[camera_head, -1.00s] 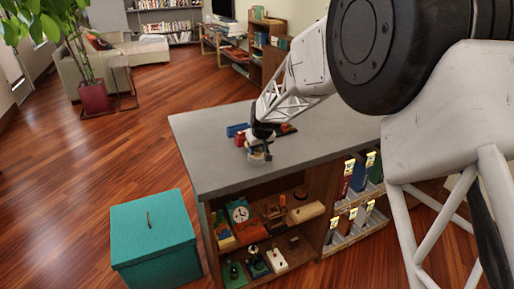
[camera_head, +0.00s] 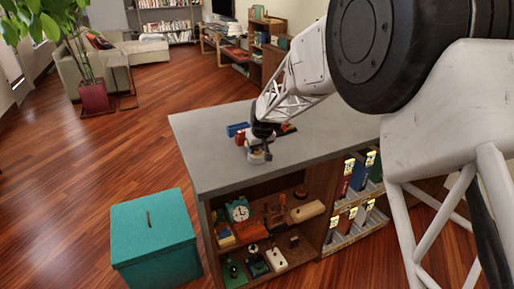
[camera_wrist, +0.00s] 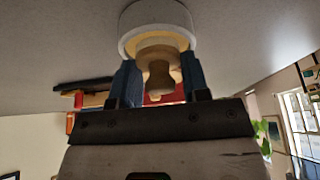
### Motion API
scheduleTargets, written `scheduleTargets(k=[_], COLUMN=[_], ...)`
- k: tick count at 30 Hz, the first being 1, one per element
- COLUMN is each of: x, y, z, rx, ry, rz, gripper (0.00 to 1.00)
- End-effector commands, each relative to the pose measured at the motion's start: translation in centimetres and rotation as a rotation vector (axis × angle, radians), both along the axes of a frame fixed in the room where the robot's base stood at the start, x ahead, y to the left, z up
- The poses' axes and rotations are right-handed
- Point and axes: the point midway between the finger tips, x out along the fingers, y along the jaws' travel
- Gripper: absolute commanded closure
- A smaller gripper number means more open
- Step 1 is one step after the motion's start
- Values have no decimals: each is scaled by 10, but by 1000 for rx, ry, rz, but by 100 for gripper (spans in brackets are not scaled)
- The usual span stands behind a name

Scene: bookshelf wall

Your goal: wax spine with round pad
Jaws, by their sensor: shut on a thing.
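My gripper (camera_wrist: 160,85) is shut on the wooden knob of the round pad (camera_wrist: 157,22). The pad is a thick white disc with a pale yellow inner face, and the knob stands between the two blue fingers. In the head view my gripper (camera_head: 260,150) is low over the near left part of the grey counter top (camera_head: 330,135), with the pad at its tip. I cannot tell whether the pad touches the counter. A red item (camera_head: 240,139) and a blue item (camera_head: 237,129) lie just behind the gripper. No spine can be clearly made out.
Below the counter are shelves with a clock (camera_head: 238,211), wooden items and several binders (camera_head: 359,174). A teal box (camera_head: 153,240) stands on the floor at the left. The counter's front left and far right are mostly clear.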

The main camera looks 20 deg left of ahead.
Motion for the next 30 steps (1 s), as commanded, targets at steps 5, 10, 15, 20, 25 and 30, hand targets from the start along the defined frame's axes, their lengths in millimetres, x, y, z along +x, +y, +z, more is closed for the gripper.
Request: scheduleTargets(k=[5, 10, 15, 20, 25, 30], x=[-1, -1, -1, -1, -1, -2], y=[-1, -1, -1, -1, -1, -1], z=[-4, -4, -5, -6, -6, -6], rx=[-2, -3, -4, -4, -4, -4], ry=[3, 4, 5, 6, 6, 6], rz=[0, 0, 0, 0, 0, 1], gripper=[76, 76, 76, 76, 80, 80])
